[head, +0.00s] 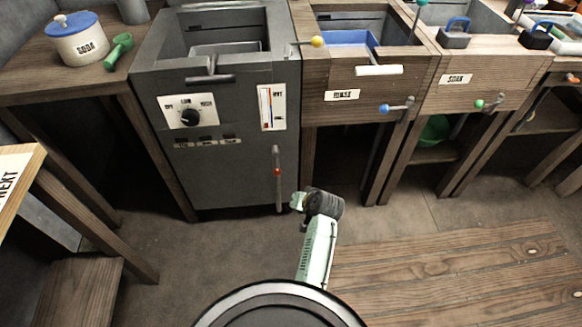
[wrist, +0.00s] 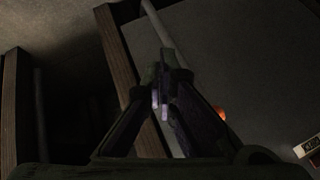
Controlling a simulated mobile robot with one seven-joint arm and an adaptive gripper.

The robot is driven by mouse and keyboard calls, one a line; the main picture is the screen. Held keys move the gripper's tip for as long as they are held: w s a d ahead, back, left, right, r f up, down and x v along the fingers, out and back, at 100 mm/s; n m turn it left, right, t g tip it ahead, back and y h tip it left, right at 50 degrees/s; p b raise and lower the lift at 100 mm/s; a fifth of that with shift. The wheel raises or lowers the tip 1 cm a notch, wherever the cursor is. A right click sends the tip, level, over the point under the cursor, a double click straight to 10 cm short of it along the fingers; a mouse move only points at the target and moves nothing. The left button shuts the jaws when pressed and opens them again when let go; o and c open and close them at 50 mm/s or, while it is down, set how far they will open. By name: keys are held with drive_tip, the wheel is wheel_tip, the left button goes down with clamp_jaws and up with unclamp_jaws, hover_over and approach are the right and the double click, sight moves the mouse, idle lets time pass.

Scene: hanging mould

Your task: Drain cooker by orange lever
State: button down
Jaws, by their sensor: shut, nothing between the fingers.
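The cooker (head: 225,165) is a grey metal box with an open basin on top. A thin grey lever (head: 277,188) with an orange-red band hangs upright on its front at the lower right. My gripper (head: 296,201) is low in front of the cooker, just right of the lever; I cannot tell if they touch. In the wrist view my gripper (wrist: 160,88) is shut and empty, its fingertips in front of a wooden post and the cooker's edge. The lever's pale rod (wrist: 155,22) and orange band (wrist: 220,113) show there, partly hidden behind a finger.
A dial panel (head: 188,110) and red gauge (head: 271,107) sit on the cooker's front. A rinse basin (head: 330,92) and soak basin (head: 470,75) stand to the right. A soda jar (head: 77,40) and green scoop (head: 118,50) are at left. Floor before the cooker is clear.

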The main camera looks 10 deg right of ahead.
sight(276, 162)
drive_tip(key=d+r+m+t+y+p, duration=0.1)
drive_tip(key=d+r+m+t+y, duration=0.1)
drive_tip(key=d+r+t+y, duration=0.2)
drive_tip(key=d+r, duration=0.3)
drive_tip(key=r, duration=0.4)
drive_tip(key=shift+w+d+r+m+t+y, duration=0.2)
drive_tip(key=shift+d+m+t+y, duration=0.1)
drive_tip(key=shift+d+m, duration=0.1)
drive_tip(key=shift+a, duration=0.1)
drive_tip(key=s+a+p+x, duration=0.1)
drive_tip(key=x, duration=0.5)
drive_tip(key=a+f+p+x, duration=0.1)
drive_tip(key=x, duration=0.5)
drive_tip(key=shift+f+p, duration=0.3)
drive_tip(key=shift+p, duration=0.05)
drive_tip(key=shift+s+a+f, duration=0.1)
drive_tip(key=shift+s+a, duration=0.05)
drive_tip(key=shift+a, duration=0.05)
